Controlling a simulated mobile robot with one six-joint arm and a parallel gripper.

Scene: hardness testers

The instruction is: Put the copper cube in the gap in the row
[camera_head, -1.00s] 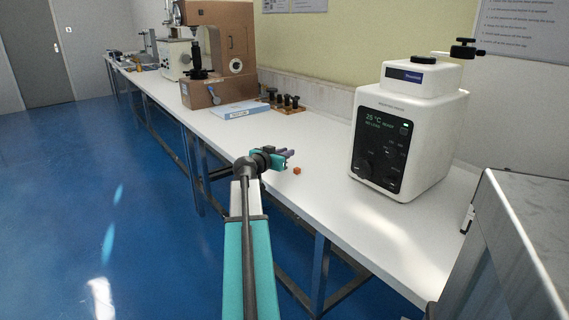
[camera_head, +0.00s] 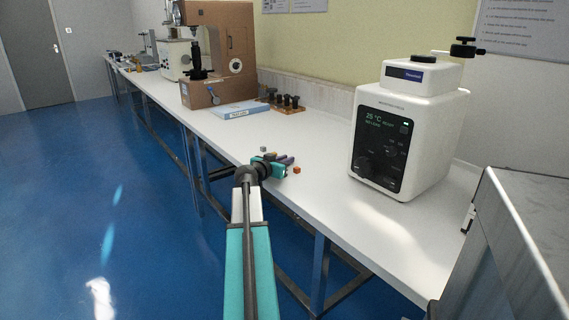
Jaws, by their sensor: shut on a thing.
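My gripper (camera_head: 286,164) is low over the front part of the white bench, its dark fingers pointing right. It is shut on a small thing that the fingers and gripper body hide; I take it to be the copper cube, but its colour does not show. An orange-brown cube (camera_head: 297,170) sits on the bench just right of the fingertips, apart from them as far as I can tell. A grey cube (camera_head: 263,149) sits beyond the gripper to the left, with a small yellowish piece (camera_head: 271,154) near it. My gripper hides the stretch between these and the orange-brown cube.
A white tester (camera_head: 405,130) with a display stands to the right. A blue-and-white box (camera_head: 241,111) and a wooden rack with dark pegs (camera_head: 289,108) lie farther back, before a brown machine (camera_head: 222,55). The bench (camera_head: 325,150) between is clear.

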